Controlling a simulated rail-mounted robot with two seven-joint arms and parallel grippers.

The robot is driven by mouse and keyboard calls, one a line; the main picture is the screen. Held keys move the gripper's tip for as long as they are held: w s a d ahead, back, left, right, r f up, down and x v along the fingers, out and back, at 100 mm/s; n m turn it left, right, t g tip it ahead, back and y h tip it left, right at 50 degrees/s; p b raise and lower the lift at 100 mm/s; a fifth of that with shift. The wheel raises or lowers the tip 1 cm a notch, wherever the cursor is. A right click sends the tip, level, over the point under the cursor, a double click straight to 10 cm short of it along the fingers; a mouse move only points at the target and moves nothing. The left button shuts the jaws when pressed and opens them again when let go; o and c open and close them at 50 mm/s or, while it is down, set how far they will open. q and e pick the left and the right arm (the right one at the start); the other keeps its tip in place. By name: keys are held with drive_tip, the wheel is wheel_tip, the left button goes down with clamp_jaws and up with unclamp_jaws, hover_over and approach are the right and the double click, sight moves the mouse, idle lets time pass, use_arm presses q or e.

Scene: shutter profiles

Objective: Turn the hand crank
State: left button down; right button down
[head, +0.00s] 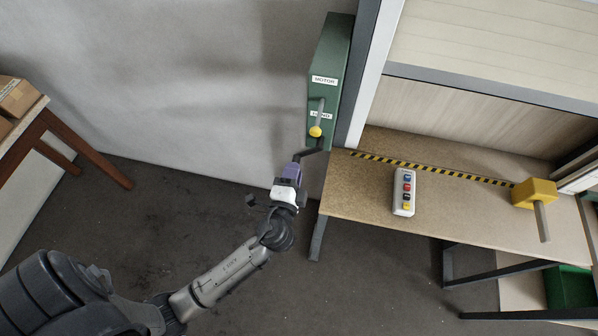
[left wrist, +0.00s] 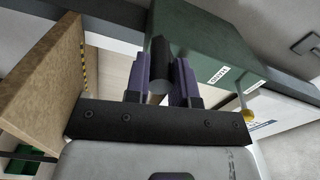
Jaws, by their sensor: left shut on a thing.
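The hand crank (head: 311,151) is a dark bent bar at the lower end of the green box (head: 334,60) on the wall. My left gripper (head: 295,168) has purple fingers and is at the crank's free end. In the left wrist view, the fingers (left wrist: 162,75) are shut on the crank's dark round grip (left wrist: 161,58), which sits between them. The box carries labels MOTOR and HAND. Its lever with a yellow knob (head: 315,131) points down, with the knob just below the HAND label. My right gripper is in neither view.
A wooden bench (head: 352,203) stands right of the crank, with a button panel (head: 404,190) and a yellow block with a grey rod (head: 535,193). A shutter (head: 500,45) is above it. A table with cardboard boxes (head: 17,97) is at left. The floor between is mostly clear.

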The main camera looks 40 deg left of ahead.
use_arm(q)
drive_tip(key=c, duration=1)
unclamp_jaws()
drive_tip(key=shift+o, duration=0.2)
drive_tip(key=b+v, duration=0.3)
drive_tip(key=v, duration=1.1)
drive_tip(key=shift+w, duration=0.1)
